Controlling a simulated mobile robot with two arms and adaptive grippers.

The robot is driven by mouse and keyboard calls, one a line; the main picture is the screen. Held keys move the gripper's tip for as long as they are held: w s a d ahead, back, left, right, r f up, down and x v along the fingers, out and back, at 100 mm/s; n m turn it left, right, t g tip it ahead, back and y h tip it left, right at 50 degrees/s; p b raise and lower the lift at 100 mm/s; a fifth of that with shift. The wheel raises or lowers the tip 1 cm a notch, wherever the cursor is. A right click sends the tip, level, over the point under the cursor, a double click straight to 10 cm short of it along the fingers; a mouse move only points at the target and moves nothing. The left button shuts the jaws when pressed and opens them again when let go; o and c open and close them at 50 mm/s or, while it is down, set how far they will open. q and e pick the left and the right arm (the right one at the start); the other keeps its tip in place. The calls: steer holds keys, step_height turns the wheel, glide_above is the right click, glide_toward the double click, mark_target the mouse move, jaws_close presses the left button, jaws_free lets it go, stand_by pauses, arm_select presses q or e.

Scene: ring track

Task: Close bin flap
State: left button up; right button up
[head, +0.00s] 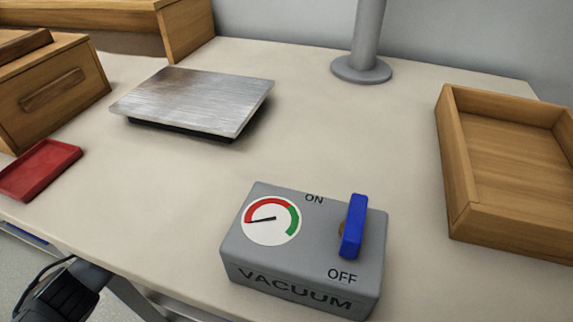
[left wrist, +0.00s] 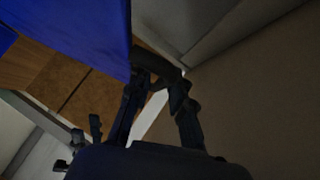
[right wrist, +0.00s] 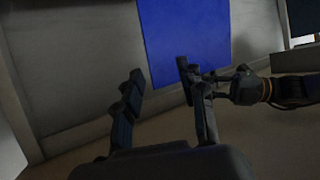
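A flat blue panel, which may be the bin flap, fills the upper left of the left wrist view (left wrist: 75,30). It also hangs at the top middle of the right wrist view (right wrist: 185,35). My left gripper (left wrist: 158,85) has its fingers apart, close beside the panel's edge; contact is unclear. My right gripper (right wrist: 157,82) is open, its fingers spread near the panel's lower edge, with nothing clearly held. A dark gripper (head: 62,292) shows at the lower left in the head view, below the table. The bin's body cannot be made out.
The table (head: 330,135) holds a grey vacuum box (head: 300,250) with a blue lever, a metal plate (head: 195,100), a red tray (head: 40,170), a wooden tray (head: 460,220) and a wooden drawer box (head: 50,90). A grey post (head: 367,40) stands at the back.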

arm_select(q)
jaws_close()
steer(key=shift+s, duration=0.1)
